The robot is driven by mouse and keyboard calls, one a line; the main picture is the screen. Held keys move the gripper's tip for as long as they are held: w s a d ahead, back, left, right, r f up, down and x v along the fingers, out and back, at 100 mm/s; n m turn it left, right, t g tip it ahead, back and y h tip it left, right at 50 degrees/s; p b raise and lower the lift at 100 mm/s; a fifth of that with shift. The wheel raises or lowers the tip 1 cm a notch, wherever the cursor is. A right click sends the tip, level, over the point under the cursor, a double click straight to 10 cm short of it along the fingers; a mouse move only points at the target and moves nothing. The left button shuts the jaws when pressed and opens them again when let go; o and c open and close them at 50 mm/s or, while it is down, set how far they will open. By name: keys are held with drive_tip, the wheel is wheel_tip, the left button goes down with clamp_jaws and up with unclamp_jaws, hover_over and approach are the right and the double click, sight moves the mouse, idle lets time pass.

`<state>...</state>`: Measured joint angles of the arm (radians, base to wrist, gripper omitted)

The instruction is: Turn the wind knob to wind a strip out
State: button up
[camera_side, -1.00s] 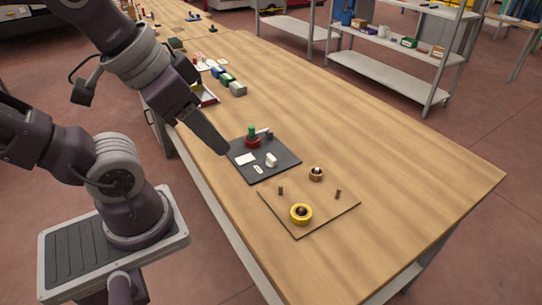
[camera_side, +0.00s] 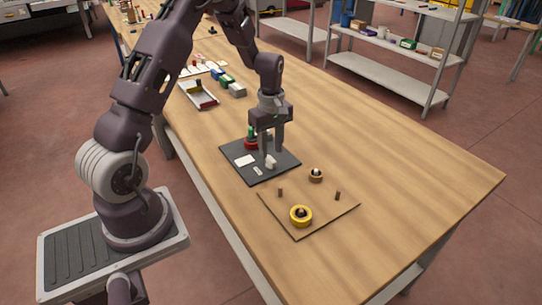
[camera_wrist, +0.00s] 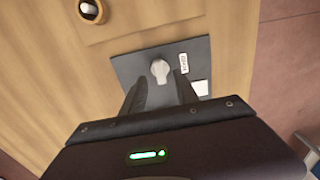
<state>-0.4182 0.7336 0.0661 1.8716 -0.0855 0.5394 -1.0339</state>
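The wind knob (camera_wrist: 160,69) is a pale knob on a dark square plate (camera_wrist: 125,67), with a narrow ridge across its top. It also shows in the side view (camera_side: 271,162), partly behind a finger. My gripper (camera_side: 271,156) points down over the plate, its fingers spread apart. In the wrist view my gripper (camera_wrist: 162,88) has its two dark fingers on either side below the knob, with a gap between them; nothing is held. I cannot tell whether a finger touches the knob. A red and green part (camera_side: 251,139) stands at the plate's back, partly hidden by my gripper.
A white label (camera_side: 245,160) and a small white tag (camera_side: 258,171) lie on the plate. A tray (camera_side: 198,95) stands behind. The table's right side is clear.

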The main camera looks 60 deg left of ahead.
sight(271, 158)
wheel_tip(271, 158, down, 4)
drive_tip(key=shift+r, duration=0.25)
drive_tip(key=shift+c, duration=0.5)
clamp_jaws()
